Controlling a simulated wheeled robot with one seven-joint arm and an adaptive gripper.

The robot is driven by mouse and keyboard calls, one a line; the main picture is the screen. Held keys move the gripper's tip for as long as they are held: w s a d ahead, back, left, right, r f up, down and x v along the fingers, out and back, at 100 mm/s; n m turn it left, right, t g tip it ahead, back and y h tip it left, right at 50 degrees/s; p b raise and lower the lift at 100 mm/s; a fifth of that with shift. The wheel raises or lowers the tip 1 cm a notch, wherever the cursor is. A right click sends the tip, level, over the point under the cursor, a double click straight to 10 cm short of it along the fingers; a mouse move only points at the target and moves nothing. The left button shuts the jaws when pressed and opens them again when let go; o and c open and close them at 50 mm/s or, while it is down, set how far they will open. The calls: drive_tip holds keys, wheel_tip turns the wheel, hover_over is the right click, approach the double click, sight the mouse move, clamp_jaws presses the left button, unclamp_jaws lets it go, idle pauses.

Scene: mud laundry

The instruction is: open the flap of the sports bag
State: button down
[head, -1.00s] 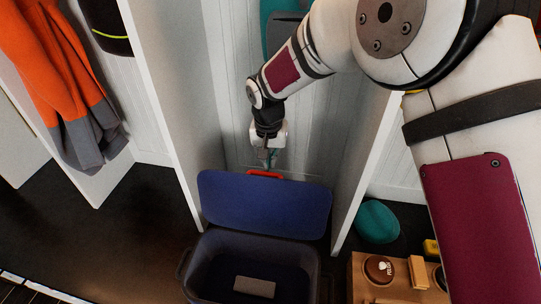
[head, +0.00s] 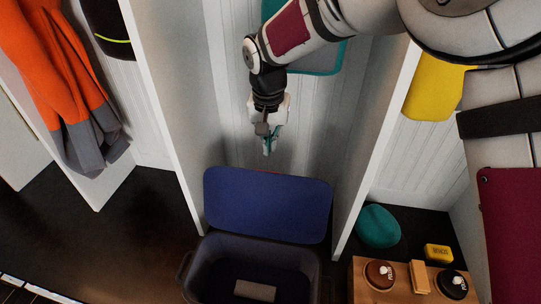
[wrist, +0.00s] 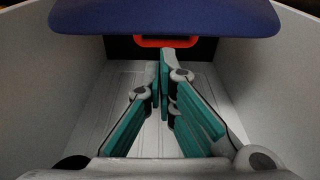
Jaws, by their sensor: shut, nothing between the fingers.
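The sports bag (head: 222,265) stands at the foot of a white cubby, a dark open box shape with a pale flat piece inside. Its blue flap (head: 267,205) stands raised along the back edge, leaning back into the cubby. The flap also shows at the top of the wrist view (wrist: 165,14), with a red handle (wrist: 166,41) at its edge. In the head view the handle is almost wholly hidden behind the flap. My gripper (head: 268,150) is shut and empty, a little above and behind the flap, apart from it. Its teal fingers (wrist: 163,85) meet in the wrist view.
White cubby walls (head: 375,150) stand close on both sides of my gripper. At the right are a teal rounded object (head: 378,226), a yellow box (head: 438,252) and a wooden tray (head: 362,290) with round tins. An orange and grey jacket (head: 70,90) hangs at the left.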

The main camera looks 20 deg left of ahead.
drive_tip(key=shift+s+d+r, duration=0.1)
drive_tip(key=shift+s+r, duration=0.1)
drive_tip(key=shift+r, duration=1.3)
